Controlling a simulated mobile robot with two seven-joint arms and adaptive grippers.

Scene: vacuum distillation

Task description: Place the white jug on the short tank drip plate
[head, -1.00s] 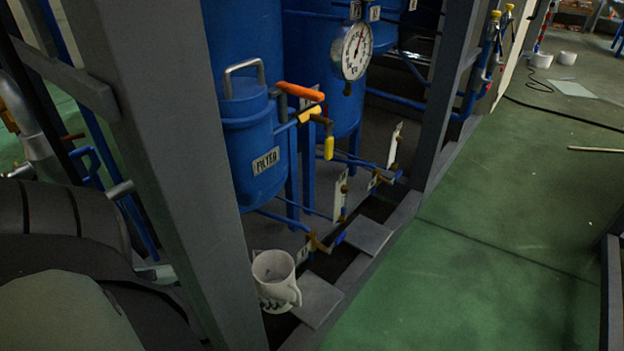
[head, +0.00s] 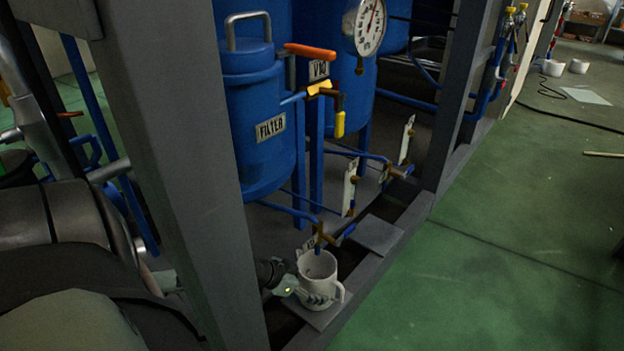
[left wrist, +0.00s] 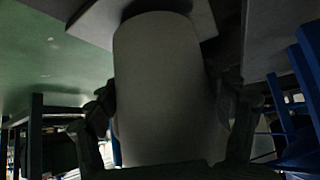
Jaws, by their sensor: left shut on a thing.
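The white jug (head: 317,285) is upright at the lower middle of the head view, its handle facing right. It is over the near grey drip plate (head: 322,319), below a small tap; I cannot tell whether its base touches the plate. My left gripper (head: 291,284) reaches in from the left, partly hidden behind the grey post, and is shut on the jug. In the left wrist view the jug (left wrist: 158,85) fills the middle, with a finger on each side and a grey plate (left wrist: 88,22) beyond it. My right gripper is not in view.
A second drip plate (head: 373,236) lies farther along the frame. The grey post (head: 180,170) stands close at the left. The blue filter tank (head: 262,150), with an orange-handled valve (head: 310,51), rises behind the jug.

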